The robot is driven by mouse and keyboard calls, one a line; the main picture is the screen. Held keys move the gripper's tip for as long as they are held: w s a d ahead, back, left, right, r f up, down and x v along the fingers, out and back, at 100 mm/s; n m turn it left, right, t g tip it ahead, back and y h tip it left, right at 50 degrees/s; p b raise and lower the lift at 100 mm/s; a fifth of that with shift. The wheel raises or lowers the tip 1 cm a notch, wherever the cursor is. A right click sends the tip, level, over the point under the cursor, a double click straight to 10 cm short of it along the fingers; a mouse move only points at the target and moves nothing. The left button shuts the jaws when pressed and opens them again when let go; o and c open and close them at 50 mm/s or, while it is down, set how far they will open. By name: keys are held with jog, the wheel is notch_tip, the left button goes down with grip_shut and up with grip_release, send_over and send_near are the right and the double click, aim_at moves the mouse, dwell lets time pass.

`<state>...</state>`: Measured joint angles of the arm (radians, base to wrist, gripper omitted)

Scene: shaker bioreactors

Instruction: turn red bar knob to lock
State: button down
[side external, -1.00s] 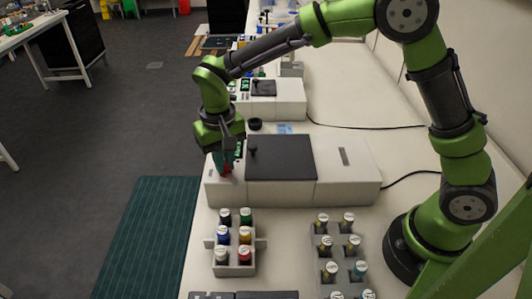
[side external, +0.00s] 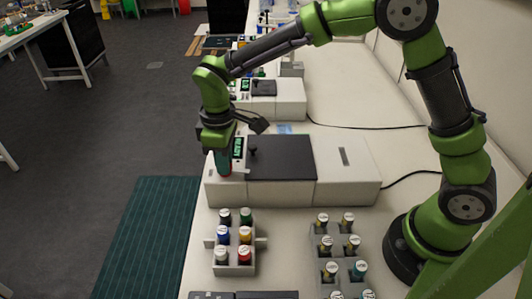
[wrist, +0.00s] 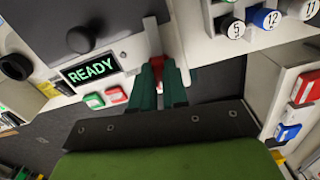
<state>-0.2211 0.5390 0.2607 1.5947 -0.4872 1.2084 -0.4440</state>
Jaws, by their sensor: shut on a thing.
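The red bar knob (wrist: 157,62) is on the front of the white shaker bioreactor (side external: 345,172), and part of it shows between my teal fingers in the wrist view. My gripper (wrist: 164,70) is shut on the knob, with one finger on each side of it. In the side view my gripper (side external: 224,172) points down at the bioreactor's left end, and the fingers mostly hide the knob. The bioreactor's display (wrist: 90,69) reads READY. Its dark lid (side external: 285,157) is down. The knob's exact angle and any lock marking are hidden.
A green button (wrist: 94,101) and a red button (wrist: 115,95) lie beside the display. A black lid handle (side external: 252,152) stands near my gripper. A rack of capped bottles (side external: 262,243) stands in front, with another vial rack (side external: 340,252) to its right. A second bioreactor (side external: 290,98) is behind.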

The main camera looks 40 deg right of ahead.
jog(key=shift+r+n, duration=0.1)
jog(key=shift+n, duration=0.7)
jog(key=c, duration=1.1)
grip_release()
jog(key=shift+c, duration=0.2)
notch_tip(320, 180, up, 17)
jog(key=shift+w, duration=0.1)
jog(key=s+d+f+m+t+y, duration=0.2)
jog(key=s+d+m+t, duration=0.5)
jog(key=s+d+m, duration=0.6)
jog(key=s+d+f, duration=0.1)
jog(key=s+d, duration=0.1)
jog(key=s, duration=0.3)
jog(key=shift+s, duration=0.35)
